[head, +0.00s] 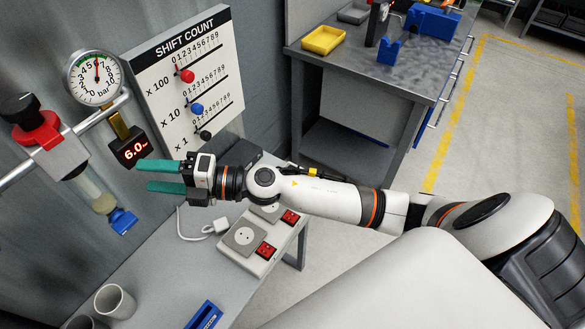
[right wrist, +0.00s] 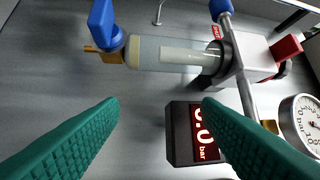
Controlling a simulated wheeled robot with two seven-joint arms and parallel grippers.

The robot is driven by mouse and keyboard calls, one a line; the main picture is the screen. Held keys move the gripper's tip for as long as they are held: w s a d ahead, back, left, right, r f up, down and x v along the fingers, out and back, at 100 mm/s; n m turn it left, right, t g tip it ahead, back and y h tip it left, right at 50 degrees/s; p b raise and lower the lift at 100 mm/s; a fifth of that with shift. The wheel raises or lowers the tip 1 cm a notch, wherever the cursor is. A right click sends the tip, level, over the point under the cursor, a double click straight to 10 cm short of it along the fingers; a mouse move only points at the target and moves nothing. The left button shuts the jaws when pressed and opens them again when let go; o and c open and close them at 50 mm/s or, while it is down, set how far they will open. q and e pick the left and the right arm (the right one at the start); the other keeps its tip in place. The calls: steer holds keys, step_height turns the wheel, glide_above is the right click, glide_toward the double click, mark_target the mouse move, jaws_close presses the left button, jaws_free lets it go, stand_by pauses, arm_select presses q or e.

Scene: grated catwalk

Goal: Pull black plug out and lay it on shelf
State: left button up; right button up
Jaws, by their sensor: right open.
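My right gripper (head: 160,176) has teal fingers spread apart with nothing between them. It hangs in front of the wall, just below the red pressure display (head: 134,150). In the right wrist view the open fingers (right wrist: 160,104) frame bare wall and the display (right wrist: 193,134). I cannot make out a black plug for certain. A white power strip (head: 232,254) with grey round sockets (head: 243,236) and red switches (head: 265,250) sits on the grey shelf (head: 165,270), right of and below the gripper. My arm hides part of it. A white plug with a cable (head: 218,227) lies beside it. My left gripper is out of view.
An air regulator with a red-and-black knob (head: 36,128), pipe and gauge (head: 95,78) is close to the gripper. The shift count board (head: 190,80) hangs behind. Cups (head: 115,300) and a blue tray (head: 205,315) stand at the shelf's front.

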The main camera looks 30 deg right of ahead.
step_height(320, 180, down, 6)
steer(key=r+n+g+h, duration=0.1)
steer(key=n+g, duration=0.5)
steer(key=n, duration=0.1)
steer(key=n+g+h, duration=0.3)
steer(key=g+h, duration=0.2)
steer(key=h, duration=1)
glide_above(292, 170)
step_height(292, 170, down, 9)
steer(key=shift+d+f, duration=0.1)
steer(key=shift+f, duration=0.05)
steer(key=shift+f, duration=0.1)
step_height(292, 170, down, 9)
steer(key=b, duration=0.6)
steer(key=shift+b, duration=0.35)
